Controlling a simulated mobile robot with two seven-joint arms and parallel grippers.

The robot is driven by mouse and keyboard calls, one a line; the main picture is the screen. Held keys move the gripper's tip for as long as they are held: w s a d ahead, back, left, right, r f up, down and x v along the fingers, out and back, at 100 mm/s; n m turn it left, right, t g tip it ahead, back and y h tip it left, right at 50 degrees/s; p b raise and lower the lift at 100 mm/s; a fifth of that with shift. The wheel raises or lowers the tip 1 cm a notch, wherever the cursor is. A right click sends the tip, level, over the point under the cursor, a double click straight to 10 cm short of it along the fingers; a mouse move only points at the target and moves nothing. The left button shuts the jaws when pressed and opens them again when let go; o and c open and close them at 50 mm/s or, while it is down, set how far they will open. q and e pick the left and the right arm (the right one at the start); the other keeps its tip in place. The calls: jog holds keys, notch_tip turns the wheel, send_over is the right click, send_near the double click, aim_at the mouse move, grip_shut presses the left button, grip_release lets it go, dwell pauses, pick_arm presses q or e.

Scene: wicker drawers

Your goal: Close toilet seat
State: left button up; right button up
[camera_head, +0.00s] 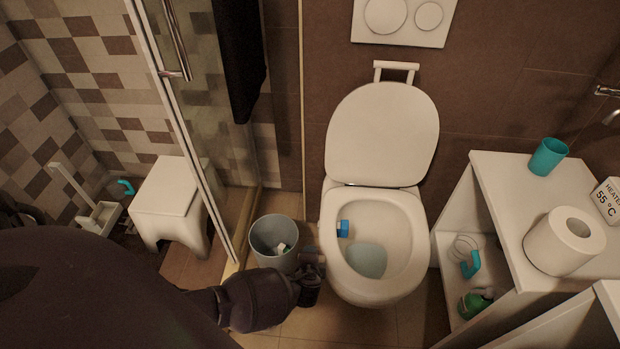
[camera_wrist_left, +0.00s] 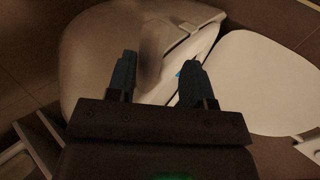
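The white toilet (camera_head: 335,275) hangs on the brown wall, its bowl open from above. Its lid (camera_head: 382,135) stands raised, leaning back toward the wall. A small blue block (camera_head: 342,229) clings inside the bowl's left rim. My left gripper (camera_head: 312,268) is low beside the bowl's left side; whether it touches the bowl I cannot tell. In the left wrist view the two fingers (camera_wrist_left: 158,75) are apart with nothing held between them. The toilet bowl (camera_wrist_left: 90,50) lies beyond them, and the lid (camera_wrist_left: 265,85) shows at the right. My right gripper is not in view.
A bin (camera_head: 262,238) stands left of the toilet, close to my left arm. A glass shower door (camera_head: 205,190) and white stool (camera_head: 170,205) are farther left. A white shelf unit (camera_head: 490,190) with a paper roll (camera_head: 545,245) and teal cup (camera_head: 547,157) stands close on the right.

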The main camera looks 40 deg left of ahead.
pick_arm(q)
notch_tip(320, 180, up, 20)
jog(key=p, duration=0.8)
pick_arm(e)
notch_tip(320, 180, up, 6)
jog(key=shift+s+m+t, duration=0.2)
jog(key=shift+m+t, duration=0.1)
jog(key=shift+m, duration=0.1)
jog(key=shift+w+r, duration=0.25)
